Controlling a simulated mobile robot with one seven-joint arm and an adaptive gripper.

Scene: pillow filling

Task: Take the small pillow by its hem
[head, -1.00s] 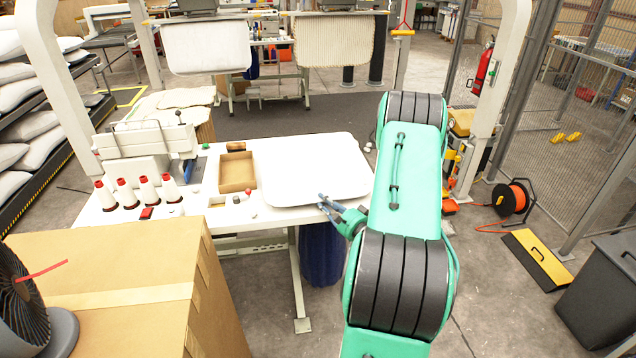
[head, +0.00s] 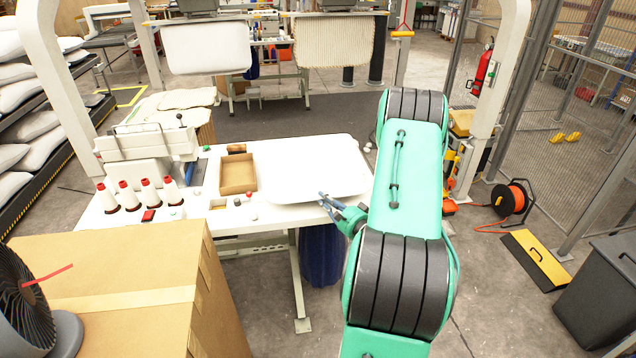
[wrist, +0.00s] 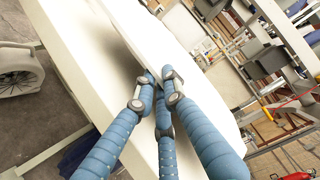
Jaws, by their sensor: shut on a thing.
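The small pillow (head: 308,165) is white and flat. It lies on the right part of the white sewing table (head: 225,215), and its front hem faces the table's front edge. My gripper (head: 322,198) reaches in from the right with its blue fingers at that front hem. In the wrist view the segmented blue fingers (wrist: 158,84) meet on the edge of the white pillow (wrist: 172,40), shut on the hem. The exact pinch is partly covered by the grey fingertips. My arm hides the area to the right of the pillow in the head view.
A shallow cardboard tray (head: 238,174) sits left of the pillow. Several thread cones (head: 150,192) stand farther left, beside a machine (head: 150,150). A large cardboard box (head: 120,285) is at front left. A blue bag (head: 320,255) hangs below the table.

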